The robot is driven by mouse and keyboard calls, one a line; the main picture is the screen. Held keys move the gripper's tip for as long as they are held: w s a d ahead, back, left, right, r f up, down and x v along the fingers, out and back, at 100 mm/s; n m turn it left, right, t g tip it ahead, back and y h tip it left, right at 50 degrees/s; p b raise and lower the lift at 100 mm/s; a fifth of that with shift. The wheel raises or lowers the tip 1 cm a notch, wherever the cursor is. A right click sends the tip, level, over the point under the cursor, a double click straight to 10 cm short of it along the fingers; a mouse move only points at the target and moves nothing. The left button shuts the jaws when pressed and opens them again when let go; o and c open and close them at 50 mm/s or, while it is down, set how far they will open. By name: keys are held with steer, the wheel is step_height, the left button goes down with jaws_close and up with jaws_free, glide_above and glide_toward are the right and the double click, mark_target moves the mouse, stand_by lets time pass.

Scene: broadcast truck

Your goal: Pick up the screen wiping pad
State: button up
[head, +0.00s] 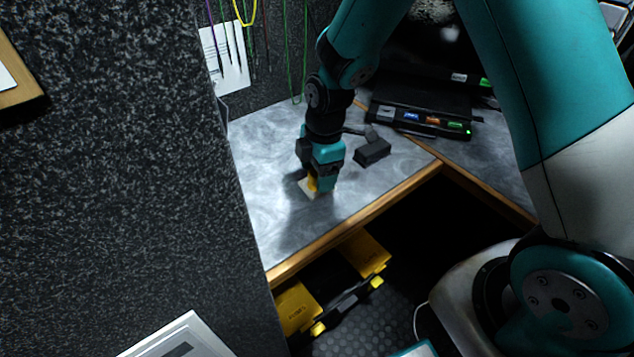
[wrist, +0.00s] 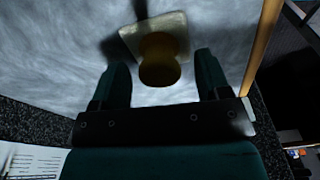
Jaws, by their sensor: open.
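In the wrist view my gripper (wrist: 160,88) is open. Its two fingers stand to the left and right of the knob's near end, with a visible gap on each side. How far down the fingers reach along the knob is hard to judge.
A small dark block (head: 373,152) lies on the worktop (head: 270,150) right of my gripper. A black device with lit buttons (head: 425,120) stands further back right. The worktop has a wooden front edge (head: 350,222). A yellow and black case (head: 296,305) is below. A speckled partition (head: 120,170) rises at left.

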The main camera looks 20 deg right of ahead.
steer(key=shift+f, duration=0.45)
steer(key=shift+c, duration=0.2)
steer(key=c, duration=1)
steer(key=shift+r, duration=0.1)
step_height(320, 180, up, 20)
steer(key=shift+f+p, duration=0.1)
steer(key=shift+p, duration=1.1)
